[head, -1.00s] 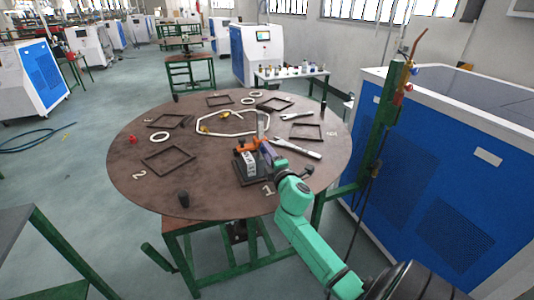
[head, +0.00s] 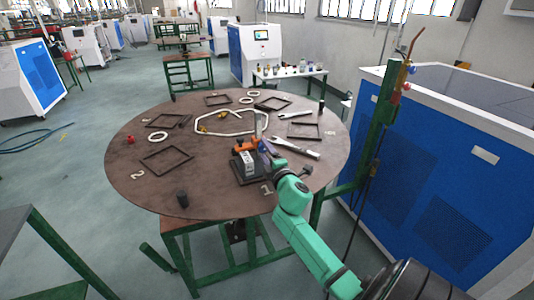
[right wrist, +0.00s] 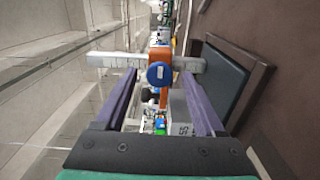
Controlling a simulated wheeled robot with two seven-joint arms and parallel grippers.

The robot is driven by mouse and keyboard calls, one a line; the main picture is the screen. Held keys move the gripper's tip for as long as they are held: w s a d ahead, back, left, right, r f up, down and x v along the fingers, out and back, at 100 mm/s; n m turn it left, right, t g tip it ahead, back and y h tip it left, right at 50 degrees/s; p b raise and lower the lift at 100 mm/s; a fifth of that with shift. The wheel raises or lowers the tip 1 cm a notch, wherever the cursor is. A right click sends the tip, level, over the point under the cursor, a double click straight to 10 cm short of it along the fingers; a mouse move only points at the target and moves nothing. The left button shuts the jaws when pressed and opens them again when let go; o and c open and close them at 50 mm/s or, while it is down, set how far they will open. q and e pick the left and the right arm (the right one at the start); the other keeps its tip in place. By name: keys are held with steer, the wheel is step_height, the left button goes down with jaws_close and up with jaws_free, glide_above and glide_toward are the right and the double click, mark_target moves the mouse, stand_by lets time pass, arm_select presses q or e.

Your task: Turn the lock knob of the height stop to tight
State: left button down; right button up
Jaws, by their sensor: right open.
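The height stop stands on a dark square base (head: 246,178) near the front of the round table. Its upright scale post (head: 259,124) carries an orange slider (head: 244,146). In the right wrist view the post (right wrist: 108,60) lies sideways across the picture, with the orange slider (right wrist: 163,97) crossing it. The round blue lock knob (right wrist: 160,74) faces the camera between my right fingertips, with a visible gap on both sides. My right gripper (right wrist: 159,75) is open and empty. My left gripper is out of view.
Wrenches (head: 296,148) lie right of the stop. Several dark square frames (head: 167,159) and white rings lie around the table (head: 130,182). A dark cylinder (head: 183,199) stands at the front edge. A blue-white machine (head: 440,190) with a green post (head: 380,120) is close on the right.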

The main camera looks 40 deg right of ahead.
steer(key=b+v, duration=0.2)
steer(key=v, duration=1.2)
steer(key=shift+f+b, duration=0.1)
steer(key=shift+b, duration=0.2)
steer(key=shift+s+a, duration=0.15)
steer(key=shift+s, duration=0.15)
